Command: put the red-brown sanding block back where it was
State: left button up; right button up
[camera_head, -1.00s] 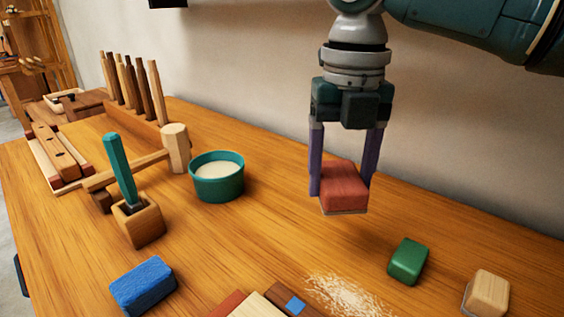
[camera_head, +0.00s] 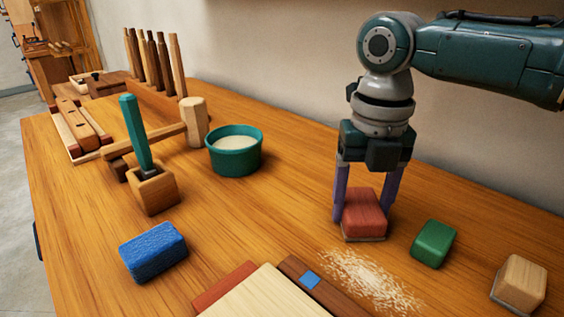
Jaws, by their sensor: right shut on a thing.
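The red-brown sanding block (camera_head: 364,212) is between the fingers of my right gripper (camera_head: 367,205), which is shut on it. The block is level and very low over the wooden table, behind a patch of pale shavings (camera_head: 365,280) and left of the green block (camera_head: 433,244). I cannot tell whether its underside touches the table. My left gripper is not in view.
A tan block (camera_head: 519,283) is at the right. A teal bowl (camera_head: 235,152), a wooden mallet (camera_head: 194,122), a holder with a teal-handled tool (camera_head: 155,190) and a blue block (camera_head: 153,252) stand left. Boards (camera_head: 265,295) lie in front.

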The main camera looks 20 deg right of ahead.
aim_at(362, 203)
jog(key=o, duration=1.3)
jog(key=shift+f, duration=0.1)
jog(key=shift+r, duration=0.4)
notch_tip(362, 203, up, 12)
jog(key=p, duration=0.2)
jog(key=shift+f, duration=0.2)
